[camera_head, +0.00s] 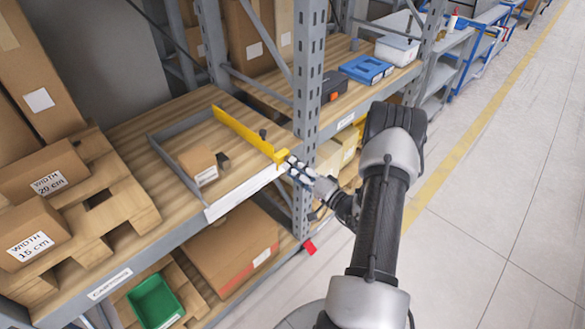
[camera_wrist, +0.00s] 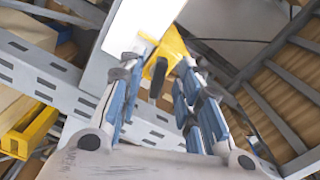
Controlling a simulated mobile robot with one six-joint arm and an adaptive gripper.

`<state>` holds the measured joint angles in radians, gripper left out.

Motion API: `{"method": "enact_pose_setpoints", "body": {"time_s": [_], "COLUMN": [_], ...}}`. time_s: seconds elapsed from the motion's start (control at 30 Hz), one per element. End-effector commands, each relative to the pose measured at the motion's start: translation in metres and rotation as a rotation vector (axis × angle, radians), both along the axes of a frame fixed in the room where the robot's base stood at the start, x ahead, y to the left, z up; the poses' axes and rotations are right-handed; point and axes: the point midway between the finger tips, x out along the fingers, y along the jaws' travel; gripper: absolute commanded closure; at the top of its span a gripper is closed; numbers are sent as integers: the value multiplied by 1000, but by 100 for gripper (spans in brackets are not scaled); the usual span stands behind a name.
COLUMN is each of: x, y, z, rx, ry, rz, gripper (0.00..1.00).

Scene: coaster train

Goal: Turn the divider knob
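A yellow divider (camera_head: 240,132) stands upright along the right part of a grey-walled tray (camera_head: 245,196) on the wooden shelf. A yellow end piece (camera_head: 281,156) sits at its front end, over the tray's front wall; it may be the knob. A small black part (camera_head: 263,134) shows near the divider's middle. My gripper (camera_head: 292,165) is at the yellow end piece, coming from the right. In the wrist view its blue-padded fingers (camera_wrist: 161,72) lie on either side of the yellow end piece (camera_wrist: 167,48). I cannot tell whether both fingers press on it.
A small brown box (camera_head: 198,164) and a dark block (camera_head: 223,160) lie in the tray. A perforated grey upright (camera_head: 308,75) stands close behind my gripper. Cardboard boxes (camera_head: 35,230) on pallets are at left. The aisle floor (camera_head: 490,190) is clear.

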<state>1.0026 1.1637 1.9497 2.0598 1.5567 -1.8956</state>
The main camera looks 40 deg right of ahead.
Motion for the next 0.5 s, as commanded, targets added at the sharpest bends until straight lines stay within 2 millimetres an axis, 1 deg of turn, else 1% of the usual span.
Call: {"method": "enact_pose_setpoints", "body": {"time_s": [0.03, 0.3, 0.4, 0.5], "x": [-11, -69, -85, -96], "y": [-3, -7, -8, -8], "z": [0, 0, 1, 0], "rx": [2, 2, 1, 1], "ry": [1, 0, -1, -1], "rz": [-6, -7, -5, -3], "gripper": [68, 68, 68, 68]}}
